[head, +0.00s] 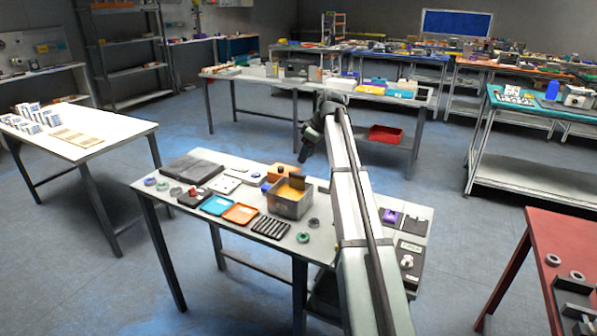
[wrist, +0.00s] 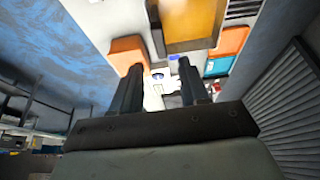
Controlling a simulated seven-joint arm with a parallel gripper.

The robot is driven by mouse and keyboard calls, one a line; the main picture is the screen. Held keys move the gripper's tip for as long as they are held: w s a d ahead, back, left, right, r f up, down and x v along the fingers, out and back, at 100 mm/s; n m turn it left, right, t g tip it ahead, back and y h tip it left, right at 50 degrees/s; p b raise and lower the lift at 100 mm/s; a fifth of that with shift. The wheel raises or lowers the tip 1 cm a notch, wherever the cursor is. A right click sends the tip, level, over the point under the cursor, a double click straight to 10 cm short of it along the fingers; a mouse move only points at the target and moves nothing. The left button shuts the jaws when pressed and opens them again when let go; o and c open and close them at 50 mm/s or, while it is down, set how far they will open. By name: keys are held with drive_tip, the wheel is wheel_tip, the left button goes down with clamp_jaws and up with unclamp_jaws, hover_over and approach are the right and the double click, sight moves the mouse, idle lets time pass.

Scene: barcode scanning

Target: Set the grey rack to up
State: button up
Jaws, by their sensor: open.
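A dark grey slotted rack (head: 270,227) lies at the front of the near white table, right of the orange tray; it is the only rack-like piece I make out there. Its striped top also shows at the upper edge of the wrist view (wrist: 243,9). I cannot tell its setting. My gripper (head: 305,158) hangs in the air above the back of this table, apart from the rack. In the wrist view its two fingers (wrist: 161,65) are spread with nothing between them.
A grey metal box (head: 290,206) with orange contents stands behind the rack. Left of the rack lie an orange tray (head: 240,213) and a teal tray (head: 216,205). An orange block (wrist: 127,48) sits near my fingers in the wrist view. Small round pieces lie around the rack.

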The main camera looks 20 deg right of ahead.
sight(297, 173)
drive_tip(key=x, duration=0.8)
drive_tip(key=shift+f, duration=0.1)
drive_tip(key=shift+c, duration=0.3)
clamp_jaws()
